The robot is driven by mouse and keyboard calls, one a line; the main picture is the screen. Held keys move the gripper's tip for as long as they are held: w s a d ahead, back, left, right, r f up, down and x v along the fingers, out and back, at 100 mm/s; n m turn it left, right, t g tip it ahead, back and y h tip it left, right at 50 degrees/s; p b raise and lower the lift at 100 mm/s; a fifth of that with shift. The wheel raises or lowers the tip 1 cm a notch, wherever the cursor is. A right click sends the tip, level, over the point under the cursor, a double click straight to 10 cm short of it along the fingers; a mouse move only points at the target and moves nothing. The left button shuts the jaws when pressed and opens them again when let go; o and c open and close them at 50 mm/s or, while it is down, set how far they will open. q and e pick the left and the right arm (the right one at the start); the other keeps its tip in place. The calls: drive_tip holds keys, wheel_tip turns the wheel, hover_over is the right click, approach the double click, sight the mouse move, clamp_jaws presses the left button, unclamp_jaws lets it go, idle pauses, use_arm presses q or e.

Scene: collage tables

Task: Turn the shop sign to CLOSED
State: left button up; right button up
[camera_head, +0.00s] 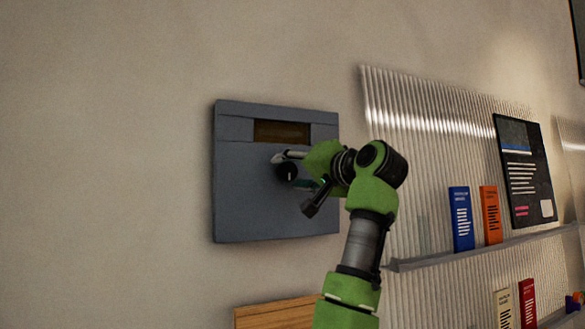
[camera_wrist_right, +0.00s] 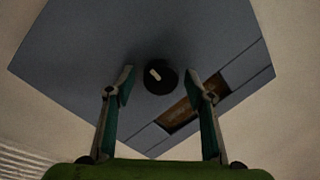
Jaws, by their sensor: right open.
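The shop sign is a grey wall panel (camera_head: 245,200) with a dark amber window (camera_head: 281,132) near its top; any lettering there is too dim to read. A round black knob (camera_head: 287,172) sits below the window. In the right wrist view the knob (camera_wrist_right: 160,78) shows a white pointer mark, and the panel (camera_wrist_right: 110,40) appears rotated, with its window (camera_wrist_right: 185,110) at lower right. My right gripper (camera_head: 292,184) is open in front of the panel. Its fingers (camera_wrist_right: 161,84) stand on either side of the knob in the wrist view, with gaps on both sides. My left gripper is out of view.
To the right, a ribbed wall panel (camera_head: 385,110) carries a shelf (camera_head: 480,246) with a blue box (camera_head: 461,220), an orange box (camera_head: 491,215) and a black poster (camera_head: 525,170). A wooden edge (camera_head: 275,315) lies below the sign. The wall to the left is bare.

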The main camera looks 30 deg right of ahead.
drive_tip(key=shift+c, duration=0.5)
drive_tip(key=c, duration=1)
